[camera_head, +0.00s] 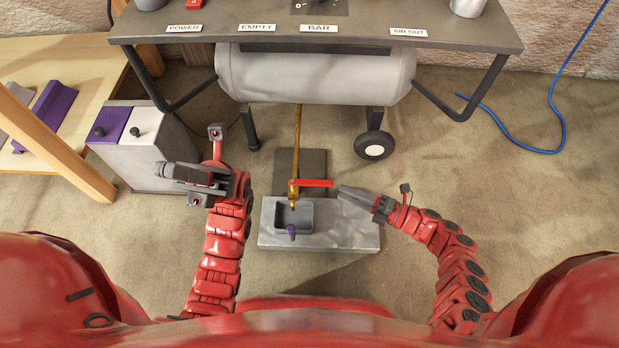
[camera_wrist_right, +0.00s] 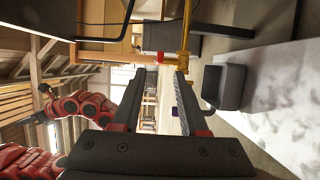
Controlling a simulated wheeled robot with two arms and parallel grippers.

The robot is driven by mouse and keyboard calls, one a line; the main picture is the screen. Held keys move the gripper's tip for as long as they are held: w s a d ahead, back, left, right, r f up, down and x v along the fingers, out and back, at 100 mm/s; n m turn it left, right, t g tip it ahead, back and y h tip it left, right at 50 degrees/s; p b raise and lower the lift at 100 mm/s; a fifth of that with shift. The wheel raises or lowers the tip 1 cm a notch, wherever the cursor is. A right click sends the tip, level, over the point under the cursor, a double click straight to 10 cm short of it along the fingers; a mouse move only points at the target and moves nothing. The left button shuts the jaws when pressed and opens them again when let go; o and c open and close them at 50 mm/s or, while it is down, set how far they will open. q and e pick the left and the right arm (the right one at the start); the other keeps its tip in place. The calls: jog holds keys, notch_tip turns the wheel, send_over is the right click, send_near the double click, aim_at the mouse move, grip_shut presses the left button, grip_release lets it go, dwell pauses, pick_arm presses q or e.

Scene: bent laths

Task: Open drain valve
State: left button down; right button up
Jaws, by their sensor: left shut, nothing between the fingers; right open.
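The drain valve's brass pipe (camera_head: 297,140) comes down from under the grey tank (camera_head: 318,78). Its red lever (camera_head: 314,183) points right, crosswise to the pipe. My right gripper (camera_head: 342,191) is open, its tips close to the lever's free end. In the right wrist view the red lever (camera_wrist_right: 160,57) shows beyond the gap between the open fingertips (camera_wrist_right: 161,72), with the brass pipe (camera_wrist_right: 186,40) behind; I cannot tell whether they touch. My left gripper (camera_head: 163,170) is shut and empty, left of the valve near a grey cabinet.
The grey cabinet (camera_head: 145,160) has purple and white lids. A wheel (camera_head: 374,146) stands right of the pipe. A blue hose (camera_head: 555,110) lies far right.

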aim_at(321, 184)
jog(key=b+x, duration=0.3)
jog(key=x, duration=0.8)
pick_arm(q)
jog(key=s+a+m+t+y, duration=1)
jog(key=s+t+y, duration=0.2)
jog(key=t, duration=0.2)
jog(key=shift+s+a+r+b, duration=0.15)
jog(key=shift+s+r+b, duration=0.15)
jog(key=shift+s, duration=0.1)
pick_arm(e)
jog(key=shift+w+a+r, duration=0.1)
jog(key=shift+w+a, duration=0.05)
jog(key=shift+a, duration=0.2)
grip_shut()
